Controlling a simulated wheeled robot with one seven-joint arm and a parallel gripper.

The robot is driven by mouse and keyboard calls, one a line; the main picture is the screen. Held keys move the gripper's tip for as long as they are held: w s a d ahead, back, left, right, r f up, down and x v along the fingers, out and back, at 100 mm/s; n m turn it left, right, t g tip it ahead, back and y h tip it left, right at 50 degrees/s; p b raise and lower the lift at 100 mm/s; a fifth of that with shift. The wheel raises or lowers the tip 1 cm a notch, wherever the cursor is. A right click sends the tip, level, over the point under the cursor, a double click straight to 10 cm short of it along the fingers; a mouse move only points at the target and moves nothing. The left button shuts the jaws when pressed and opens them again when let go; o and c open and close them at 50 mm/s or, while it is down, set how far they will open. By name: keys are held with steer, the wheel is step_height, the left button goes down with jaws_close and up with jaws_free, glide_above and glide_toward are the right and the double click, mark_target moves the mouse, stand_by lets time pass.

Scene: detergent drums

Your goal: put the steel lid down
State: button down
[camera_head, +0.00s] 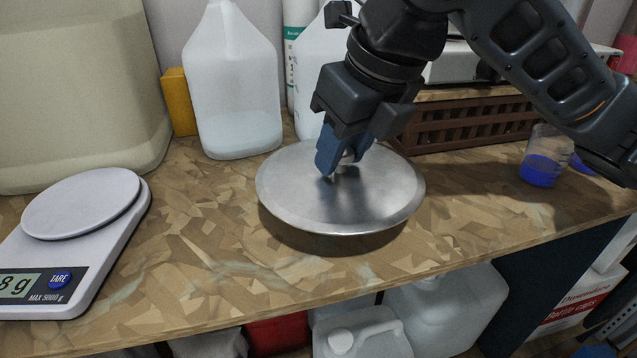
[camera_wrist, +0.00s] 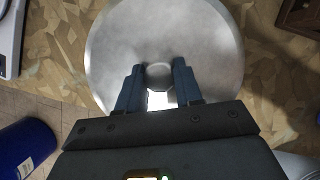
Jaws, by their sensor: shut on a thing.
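The steel lid (camera_head: 300,196) is a round, shiny disc with a small knob at its centre. My gripper (camera_head: 340,162) is above the lid's middle, its blue fingers shut on the knob. In the wrist view the lid (camera_wrist: 205,35) fills the upper middle, and my gripper's fingers (camera_wrist: 159,85) stand on either side of the knob (camera_wrist: 159,72). The lid is close to level over the wood-chip board worktop (camera_head: 215,225), with a dark shadow beneath its front edge. I cannot tell exactly how high it is above the board.
A white scale (camera_head: 110,235) stands at the left. Behind the lid are a large beige drum (camera_head: 75,90), white jugs (camera_head: 232,85) and a brown slatted crate (camera_head: 465,122). A beaker of blue liquid (camera_head: 541,168) stands at the right. The board is bare in front of the lid, up to its front edge.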

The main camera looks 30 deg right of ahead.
mark_target(319, 186)
steer(key=shift+w+a+f, duration=0.85)
steer(key=shift+w+a, duration=0.1)
steer(key=shift+w, duration=0.05)
steer(key=shift+f, duration=2)
steer(key=shift+f+b, duration=0.25)
steer(key=shift+b, duration=0.15)
steer(key=c, duration=0.8)
jaws_free()
steer(key=shift+r, duration=0.1)
steer(key=shift+o, duration=0.2)
steer(key=p+v, duration=0.2)
steer(key=v, duration=1)
steer(key=shift+a+r, duration=0.1)
steer(key=shift+r, duration=0.05)
